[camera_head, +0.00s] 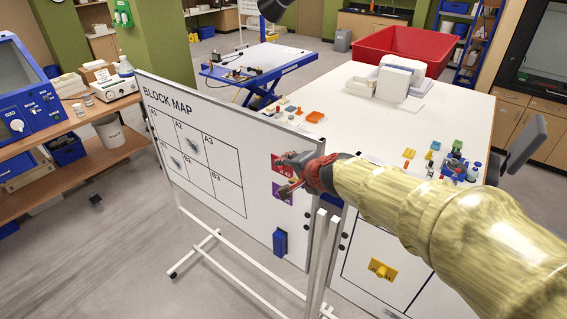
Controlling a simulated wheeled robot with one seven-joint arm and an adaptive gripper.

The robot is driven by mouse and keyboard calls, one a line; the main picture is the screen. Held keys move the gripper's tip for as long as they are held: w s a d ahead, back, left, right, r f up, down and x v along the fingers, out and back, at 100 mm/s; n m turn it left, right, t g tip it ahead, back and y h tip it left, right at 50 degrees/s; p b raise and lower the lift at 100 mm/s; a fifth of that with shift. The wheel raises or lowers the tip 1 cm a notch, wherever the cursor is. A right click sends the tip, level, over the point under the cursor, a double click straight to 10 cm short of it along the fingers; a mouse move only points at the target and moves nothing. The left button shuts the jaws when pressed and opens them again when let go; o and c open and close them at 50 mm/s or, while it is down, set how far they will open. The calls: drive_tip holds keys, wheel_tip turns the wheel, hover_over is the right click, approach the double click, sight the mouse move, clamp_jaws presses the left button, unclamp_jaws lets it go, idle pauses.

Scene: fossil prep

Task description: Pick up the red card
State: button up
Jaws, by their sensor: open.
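The red card (276,159) is on the right part of the white board headed "BLOCK MAP" (225,152). Its right part is hidden behind my gripper. My gripper (287,174) is open, with its fingers pointing left in front of the red card. I cannot tell whether a finger touches the card. A purple card (279,196) is on the board just below the red one, partly covered by the gripper.
A blue holder (279,242) is low on the board. A second board at right carries a yellow card (382,269). Open floor (110,255) lies at left.

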sight(276, 169)
drive_tip(key=x, duration=0.7)
drive_tip(key=shift+w+a, duration=0.35)
drive_tip(key=shift+a, duration=0.1)
drive_tip(key=shift+s+r, duration=0.1)
clamp_jaws()
